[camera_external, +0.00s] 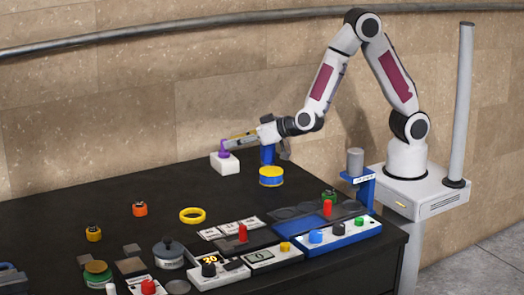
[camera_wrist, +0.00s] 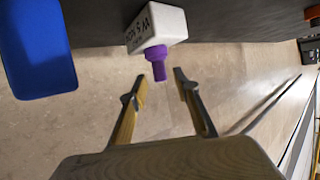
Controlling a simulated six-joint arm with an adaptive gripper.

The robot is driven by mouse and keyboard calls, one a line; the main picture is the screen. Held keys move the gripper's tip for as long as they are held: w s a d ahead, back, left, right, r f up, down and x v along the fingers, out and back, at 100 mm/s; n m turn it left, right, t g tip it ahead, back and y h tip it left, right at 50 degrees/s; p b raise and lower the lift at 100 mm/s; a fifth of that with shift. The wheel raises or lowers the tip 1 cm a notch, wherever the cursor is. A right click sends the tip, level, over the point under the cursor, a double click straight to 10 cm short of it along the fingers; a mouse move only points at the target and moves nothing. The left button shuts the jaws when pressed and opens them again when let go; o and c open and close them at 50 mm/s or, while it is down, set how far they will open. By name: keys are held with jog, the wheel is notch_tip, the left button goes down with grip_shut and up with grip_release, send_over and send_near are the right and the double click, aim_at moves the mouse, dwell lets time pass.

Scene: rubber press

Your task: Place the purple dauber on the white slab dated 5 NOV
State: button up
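The white slab (camera_external: 225,164) is a small block on the far part of the dark table. Dark lettering shows on its side in the wrist view (camera_wrist: 168,22), turned and only partly legible. The purple dauber (camera_external: 223,152) stands on top of the slab and touches it. In the wrist view the dauber (camera_wrist: 155,59) sticks out from the slab's face towards me. My gripper (camera_wrist: 159,76) is open, its two fingers apart with the dauber's free end between or just beyond the tips. In the external view my gripper (camera_external: 228,144) is level with the dauber, pointing left.
A blue post (camera_external: 267,154) and a yellow-and-blue tin (camera_external: 271,178) stand right of the slab. A yellow ring (camera_external: 192,215), an orange pot (camera_external: 140,209) and a yellow pot (camera_external: 93,233) lie nearer. Control boxes crowd the front edge. The table left of the slab is clear.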

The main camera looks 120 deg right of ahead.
jog(key=v, duration=0.7)
jog(key=shift+s+a, duration=0.15)
jog(key=shift+a, duration=0.05)
dwell(0.4)
jog(key=s+a+r+n+t+y, duration=0.1)
jog(key=a+r+n+t+y, duration=0.25)
jog(key=a, duration=0.65)
jog(key=s+a+r+n+g+y, duration=0.1)
jog(key=a+r+n+y, duration=0.2)
jog(key=a+r+y, duration=0.5)
jog(key=s+a+f+n+g, duration=0.1)
jog(key=s+n+g, duration=0.1)
jog(key=s, duration=0.9)
jog(key=s+a+f+n+g, duration=0.2)
jog(key=s, duration=0.9)
jog(key=shift+s+f+g+h, duration=0.3)
jog(key=shift+f+g+h, duration=0.05)
